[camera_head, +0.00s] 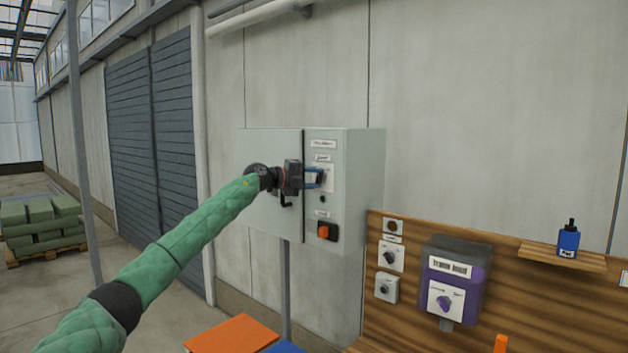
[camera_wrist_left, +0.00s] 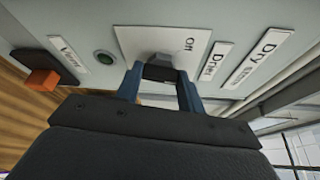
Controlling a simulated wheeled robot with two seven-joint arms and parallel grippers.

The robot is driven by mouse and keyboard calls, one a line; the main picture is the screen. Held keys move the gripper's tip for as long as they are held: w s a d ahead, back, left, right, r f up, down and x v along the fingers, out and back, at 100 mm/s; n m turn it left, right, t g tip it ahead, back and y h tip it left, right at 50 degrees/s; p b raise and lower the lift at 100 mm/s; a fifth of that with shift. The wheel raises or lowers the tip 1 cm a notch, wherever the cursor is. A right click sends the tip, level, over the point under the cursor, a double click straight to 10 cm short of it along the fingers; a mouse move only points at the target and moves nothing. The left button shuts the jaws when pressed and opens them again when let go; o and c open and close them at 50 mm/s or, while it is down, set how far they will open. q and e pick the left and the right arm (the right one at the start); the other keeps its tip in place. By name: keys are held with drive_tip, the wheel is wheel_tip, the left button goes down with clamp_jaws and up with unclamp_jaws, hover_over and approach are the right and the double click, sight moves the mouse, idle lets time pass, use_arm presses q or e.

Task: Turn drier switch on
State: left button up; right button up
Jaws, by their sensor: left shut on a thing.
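The drier switch shows in the left wrist view as a dark knob (camera_wrist_left: 160,72) on a white plate (camera_wrist_left: 200,45). The plate reads "Off", and a label beside it reads "Drier" (camera_wrist_left: 215,61). The blue fingers of my left gripper (camera_wrist_left: 158,82) are closed around the knob, one on each side. In the head view my left gripper (camera_head: 318,178) reaches the front of the grey control box (camera_head: 362,190) and covers most of the switch plate (camera_head: 328,172). The knob's exact angle is hard to tell. My right gripper is in neither view.
Below the drier switch are a small round green lamp (camera_wrist_left: 106,58) and an orange switch (camera_head: 324,231). A wooden board (camera_head: 400,320) at the right holds a purple box (camera_head: 455,280) and small dials. A blue bottle (camera_head: 568,240) stands on a shelf (camera_head: 545,256).

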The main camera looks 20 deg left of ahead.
use_arm(q)
drive_tip(key=shift+m, duration=0.5)
drive_tip(key=shift+d+m+y, duration=0.1)
drive_tip(key=shift+m+y, duration=0.2)
drive_tip(key=shift+m+y+b, duration=0.45)
drive_tip(key=shift+m+y, duration=0.05)
drive_tip(key=shift+m, duration=0.7)
drive_tip(key=shift+m+y+b, duration=0.35)
drive_tip(key=shift+m+y, duration=0.05)
drive_tip(key=shift+y, duration=0.1)
drive_tip(key=shift+d+f, duration=0.1)
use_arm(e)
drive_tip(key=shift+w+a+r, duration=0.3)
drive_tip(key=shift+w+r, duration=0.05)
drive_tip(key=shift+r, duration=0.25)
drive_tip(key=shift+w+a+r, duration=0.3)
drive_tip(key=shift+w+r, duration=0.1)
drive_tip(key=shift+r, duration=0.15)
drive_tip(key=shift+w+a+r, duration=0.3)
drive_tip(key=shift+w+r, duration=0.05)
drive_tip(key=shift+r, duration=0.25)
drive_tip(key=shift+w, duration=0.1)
use_arm(q)
drive_tip(key=o, duration=1)
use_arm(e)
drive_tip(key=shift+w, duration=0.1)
